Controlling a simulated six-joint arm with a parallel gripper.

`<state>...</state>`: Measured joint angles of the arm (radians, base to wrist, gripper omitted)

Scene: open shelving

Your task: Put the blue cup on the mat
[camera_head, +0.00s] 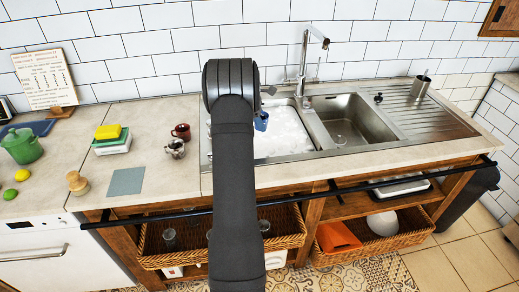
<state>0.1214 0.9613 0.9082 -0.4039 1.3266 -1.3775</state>
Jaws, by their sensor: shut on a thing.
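The blue cup (262,121) shows just right of my arm's end, over the left, white-looking sink basin. It is small and partly hidden by my arm. My gripper (264,107) is mostly hidden behind my dark wrist; it is shut on the blue cup. How high the cup is above the basin is hard to tell. The mat (126,181) is a flat grey-blue square on the counter, left of the sink. Nothing lies on it.
A dark red mug (181,131) and a metal pot (175,148) stand between mat and sink. A wooden-topped shaker (76,182) stands left of the mat, sponges (108,132) behind it. The faucet (304,60) rises behind the sink.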

